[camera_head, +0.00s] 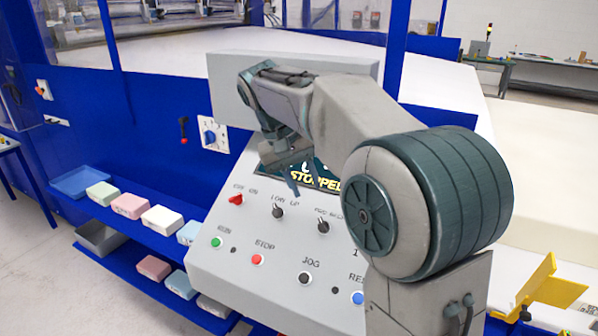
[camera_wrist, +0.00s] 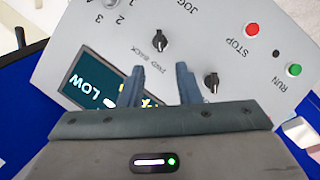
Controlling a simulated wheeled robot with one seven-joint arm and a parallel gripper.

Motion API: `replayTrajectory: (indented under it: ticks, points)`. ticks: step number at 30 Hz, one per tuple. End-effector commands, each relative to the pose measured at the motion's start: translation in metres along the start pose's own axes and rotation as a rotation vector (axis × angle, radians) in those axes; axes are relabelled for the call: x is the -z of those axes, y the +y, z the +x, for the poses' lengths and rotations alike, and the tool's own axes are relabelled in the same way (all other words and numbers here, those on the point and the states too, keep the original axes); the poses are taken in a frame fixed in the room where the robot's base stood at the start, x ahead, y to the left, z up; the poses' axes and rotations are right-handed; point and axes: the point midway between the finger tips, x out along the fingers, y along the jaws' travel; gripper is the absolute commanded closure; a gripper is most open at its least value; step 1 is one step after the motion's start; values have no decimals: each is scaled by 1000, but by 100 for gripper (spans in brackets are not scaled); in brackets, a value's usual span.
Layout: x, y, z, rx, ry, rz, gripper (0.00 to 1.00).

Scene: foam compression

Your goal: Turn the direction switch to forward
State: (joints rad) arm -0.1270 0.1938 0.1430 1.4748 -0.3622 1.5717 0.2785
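The direction switch is a small dark knob (camera_wrist: 160,40) on the grey control panel, with a label reading FWD BACK beside it in the wrist view. It also shows in the head view (camera_head: 323,227), to the right of the LOW UP knob (camera_head: 278,212). In the head view my gripper (camera_head: 291,180) hangs over the display, above the knob row.
Foam blocks (camera_head: 162,219) lie on blue shelves at left.

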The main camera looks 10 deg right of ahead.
Motion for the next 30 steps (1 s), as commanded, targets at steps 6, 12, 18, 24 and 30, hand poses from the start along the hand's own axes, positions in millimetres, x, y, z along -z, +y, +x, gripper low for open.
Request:
replayTrajectory:
  ticks: [6, 12, 18, 24, 30]
  points:
    - [0, 0, -26, 0, 1, -1, 69]
    - [0, 0, -32, 0, 0, -1, 69]
    - [0, 0, -32, 0, 0, -1, 69]
    - [-13, 4, -28, 17, 17, -6, 69]
    - [-61, 14, -3, 91, 81, -23, 69]
